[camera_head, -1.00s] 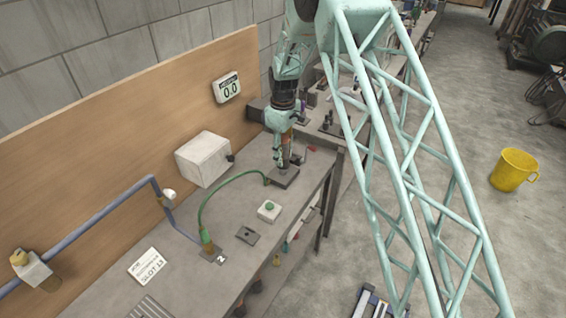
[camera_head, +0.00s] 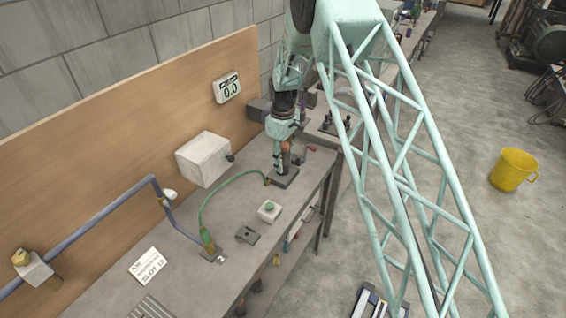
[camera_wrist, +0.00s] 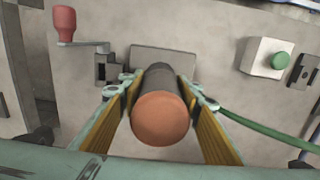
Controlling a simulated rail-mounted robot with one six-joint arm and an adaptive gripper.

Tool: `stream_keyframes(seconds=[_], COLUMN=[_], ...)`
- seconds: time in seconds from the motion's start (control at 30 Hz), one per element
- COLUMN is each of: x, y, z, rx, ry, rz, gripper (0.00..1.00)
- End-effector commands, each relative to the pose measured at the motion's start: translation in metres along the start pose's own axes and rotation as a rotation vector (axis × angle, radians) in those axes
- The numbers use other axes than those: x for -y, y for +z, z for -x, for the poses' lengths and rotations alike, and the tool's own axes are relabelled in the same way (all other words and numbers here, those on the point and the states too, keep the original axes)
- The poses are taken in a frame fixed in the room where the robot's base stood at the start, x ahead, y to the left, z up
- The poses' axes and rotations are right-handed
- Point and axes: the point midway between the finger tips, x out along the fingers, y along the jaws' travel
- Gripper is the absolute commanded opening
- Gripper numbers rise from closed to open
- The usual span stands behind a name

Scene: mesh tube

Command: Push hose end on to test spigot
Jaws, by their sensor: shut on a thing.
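My gripper (camera_wrist: 160,100) is shut around an upright dark grey cylinder with an orange-brown round top (camera_wrist: 162,120). The cylinder also shows beside my gripper (camera_head: 279,158) in the head view, over a dark grey plate (camera_head: 285,178) on the bench. The green hose (camera_head: 222,184) arches from a yellowish fitting (camera_head: 208,242) at a plate marked 2 to the left edge of the dark plate. In the wrist view the hose (camera_wrist: 268,130) runs behind the right finger. Its end there is hidden, and I cannot tell whether the cylinder is the spigot or joins the hose.
A white box with a green button (camera_head: 269,211) and a small dark bracket (camera_head: 247,235) lie in front on the bench. A red-handled crank (camera_wrist: 65,24) is close by.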

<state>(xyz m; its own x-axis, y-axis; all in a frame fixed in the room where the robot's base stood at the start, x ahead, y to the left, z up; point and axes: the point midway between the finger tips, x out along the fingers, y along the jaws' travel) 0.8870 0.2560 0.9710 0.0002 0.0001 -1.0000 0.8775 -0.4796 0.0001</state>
Motion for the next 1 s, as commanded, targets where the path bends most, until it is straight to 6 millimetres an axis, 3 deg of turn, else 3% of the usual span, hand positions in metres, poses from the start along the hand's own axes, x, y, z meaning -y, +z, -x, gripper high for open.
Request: stream_keyframes(seconds=[0.3,0.33,0.47,1.0], x=[0.0,0.0,0.0001,0.0], y=[0.0,0.0,0.0001,0.0], z=[-0.0041,-0.0035,-0.0032,0.0016], rx=[0.0,0.0,0.0,0.0], ry=[0.0,0.0,0.0,0.0], rz=[0.0,0.0,0.0,0.0], gripper=[0.2,0.34,0.45,0.45])
